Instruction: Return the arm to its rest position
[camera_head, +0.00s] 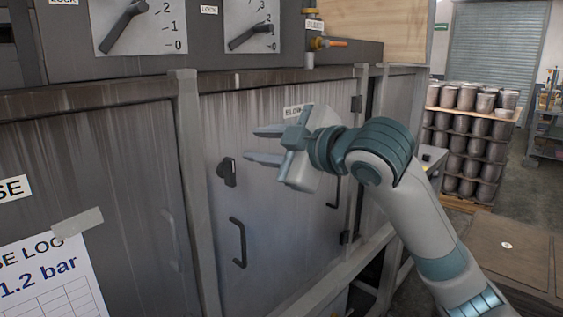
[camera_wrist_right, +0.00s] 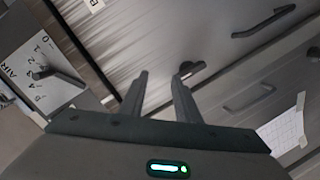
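My right arm (camera_head: 405,200) reaches in from the lower right in the head view. Its gripper (camera_head: 262,145) is in front of the grey cabinet door (camera_head: 285,230), with its fingers pointing left. The two fingers are apart and nothing shows between them. In the right wrist view the gripper (camera_wrist_right: 160,88) also has its fingers spread and empty, with a black latch knob (camera_wrist_right: 192,68) beyond the fingertips. The same knob (camera_head: 228,172) is below and left of the fingers in the head view. My left gripper is not in view.
The door has a black handle (camera_head: 239,242), and another handle (camera_head: 335,192) shows behind my gripper. Lever dials (camera_head: 140,22) sit above the doors. A paper log sheet (camera_head: 50,280) hangs at lower left. Stacked metal pots (camera_head: 470,140) stand at the right, with floor before them.

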